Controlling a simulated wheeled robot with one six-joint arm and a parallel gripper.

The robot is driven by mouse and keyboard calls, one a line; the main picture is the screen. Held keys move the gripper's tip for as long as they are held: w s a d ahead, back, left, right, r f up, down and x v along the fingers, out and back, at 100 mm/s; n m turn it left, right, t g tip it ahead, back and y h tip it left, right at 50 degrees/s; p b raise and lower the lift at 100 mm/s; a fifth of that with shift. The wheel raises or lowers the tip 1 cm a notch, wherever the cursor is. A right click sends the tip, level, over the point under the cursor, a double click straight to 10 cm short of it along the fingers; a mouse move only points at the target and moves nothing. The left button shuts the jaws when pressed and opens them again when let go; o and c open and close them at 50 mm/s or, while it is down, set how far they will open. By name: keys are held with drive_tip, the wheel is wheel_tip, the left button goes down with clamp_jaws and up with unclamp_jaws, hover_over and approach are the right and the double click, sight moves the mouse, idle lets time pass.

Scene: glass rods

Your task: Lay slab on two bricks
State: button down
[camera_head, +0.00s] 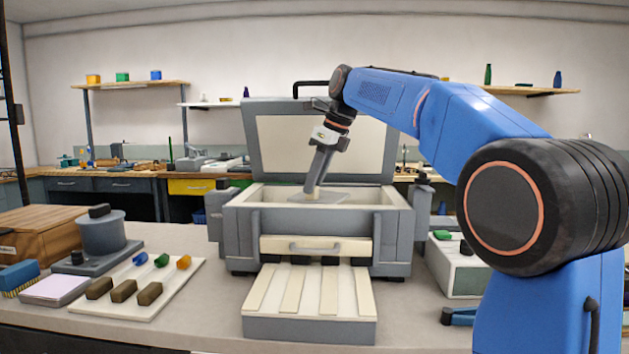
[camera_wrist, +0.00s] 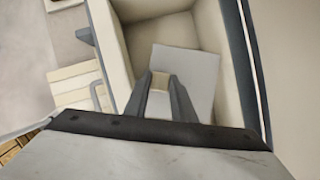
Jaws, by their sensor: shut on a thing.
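The flat grey slab (camera_head: 300,198) is inside the open top of the grey kiln-like box (camera_head: 250,195), near the level of its rim. In the wrist view the slab (camera_wrist: 198,70) shows as a pale square within the cream-walled chamber. A small cream block (camera_wrist: 160,80) stands at the slab's upper face. My gripper (camera_head: 325,194) points down, slightly tilted, and is shut on this block. In the wrist view my gripper (camera_wrist: 160,92) has one finger on each side of it. No bricks show under the slab; the chamber floor below it is hidden.
The raised lid (camera_head: 315,145) stands behind the chamber. A grooved cream tray (camera_head: 310,290) is in front. A white board (camera_head: 180,290) at left carries several brown blocks (camera_head: 124,290) and coloured pieces. A pale box (camera_head: 455,265) stands at right. The counter between board and tray is clear.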

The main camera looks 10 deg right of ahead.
sight(318, 200)
drive_tip(key=shift+f, duration=3.3)
drive_tip(key=shift+f, duration=0.55)
drive_tip(key=c, duration=1.4)
unclamp_jaws()
